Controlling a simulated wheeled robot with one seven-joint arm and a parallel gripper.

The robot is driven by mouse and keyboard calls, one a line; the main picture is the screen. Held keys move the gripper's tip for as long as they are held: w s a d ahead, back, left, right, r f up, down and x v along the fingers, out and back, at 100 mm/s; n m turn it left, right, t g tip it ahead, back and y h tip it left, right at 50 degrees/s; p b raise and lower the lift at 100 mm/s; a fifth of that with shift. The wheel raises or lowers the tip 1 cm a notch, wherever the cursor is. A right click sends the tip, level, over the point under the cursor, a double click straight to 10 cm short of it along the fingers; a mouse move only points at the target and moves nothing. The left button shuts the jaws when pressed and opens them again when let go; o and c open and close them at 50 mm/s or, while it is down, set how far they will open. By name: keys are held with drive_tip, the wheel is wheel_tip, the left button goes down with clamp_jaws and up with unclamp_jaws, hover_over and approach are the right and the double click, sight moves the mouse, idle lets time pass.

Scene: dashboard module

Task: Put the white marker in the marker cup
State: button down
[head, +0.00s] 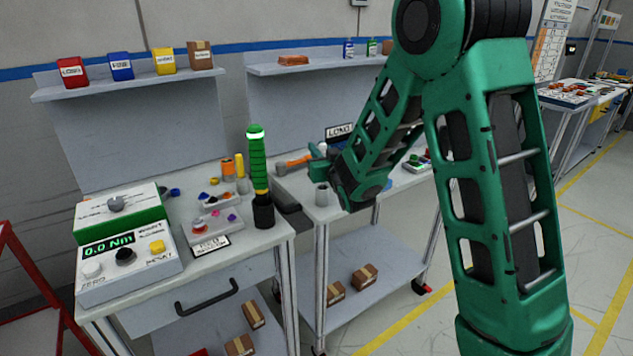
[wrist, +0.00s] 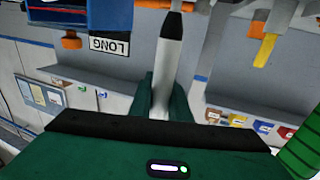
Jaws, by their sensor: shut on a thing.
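The white marker (wrist: 163,75), with a dark tip, stands between the two green fingers of my gripper (wrist: 163,90) in the wrist view. The gripper is shut on it, with the dark tip pointing away from the palm. In the head view my gripper (head: 318,153) is small and partly hidden by my own forearm, above the middle workbench. The marker is apart from the cup. The inside of the cup cannot be made out.
A tall green-and-black tool (head: 257,165) stands upright on the left bench, left of the cup. A torque meter (head: 130,254) sits farther left. A sign reading LONG (head: 340,130) and an orange-handled tool (head: 294,162) are behind my gripper.

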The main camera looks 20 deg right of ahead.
wheel_tip(320, 180, down, 6)
drive_tip(key=shift+f, duration=0.15)
idle(0.4)
drive_tip(key=c, duration=1.7)
unclamp_jaws()
drive_tip(key=shift+o, duration=0.2)
